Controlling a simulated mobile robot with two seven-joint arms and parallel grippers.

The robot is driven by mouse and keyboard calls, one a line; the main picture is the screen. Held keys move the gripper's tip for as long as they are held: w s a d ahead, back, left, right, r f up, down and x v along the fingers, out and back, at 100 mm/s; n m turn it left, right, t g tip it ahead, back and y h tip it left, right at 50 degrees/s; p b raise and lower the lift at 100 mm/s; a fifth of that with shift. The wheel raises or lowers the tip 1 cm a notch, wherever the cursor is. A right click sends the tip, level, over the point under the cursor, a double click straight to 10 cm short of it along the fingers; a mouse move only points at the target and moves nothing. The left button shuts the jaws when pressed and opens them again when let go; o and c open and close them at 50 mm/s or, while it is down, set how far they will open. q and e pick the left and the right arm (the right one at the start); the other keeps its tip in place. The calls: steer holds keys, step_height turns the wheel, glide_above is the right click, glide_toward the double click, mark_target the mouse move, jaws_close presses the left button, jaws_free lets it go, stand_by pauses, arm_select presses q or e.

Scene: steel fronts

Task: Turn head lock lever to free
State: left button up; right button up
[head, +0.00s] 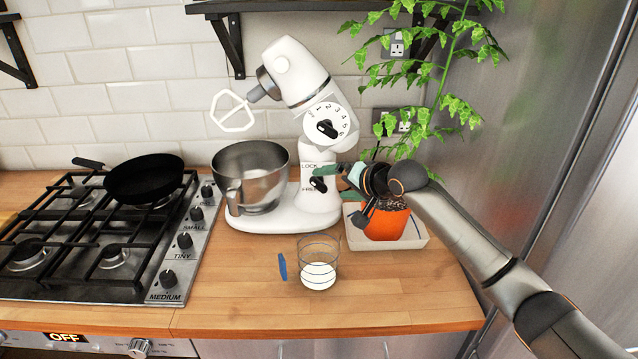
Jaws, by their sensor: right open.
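The white stand mixer (318,210) stands on the wooden counter with its head (292,72) tilted up and the beater (231,112) raised. The small black head lock lever (318,184) is on the side of the mixer's column, below the word LOCK; a second label under it is partly readable. My right gripper (337,183) comes in from the right and is open, with its green-tipped fingers close to the lever. I cannot tell whether a finger touches it. My left gripper is out of view.
A steel bowl (250,177) sits on the mixer base. An orange plant pot (385,222) in a pale tray (413,242) stands under my right arm. A glass of white liquid (318,265) and a small blue item (283,267) are in front. A gas hob with a black pan (146,178) is left.

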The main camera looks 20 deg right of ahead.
mark_target(321, 184)
steer(key=shift+x, duration=3.45)
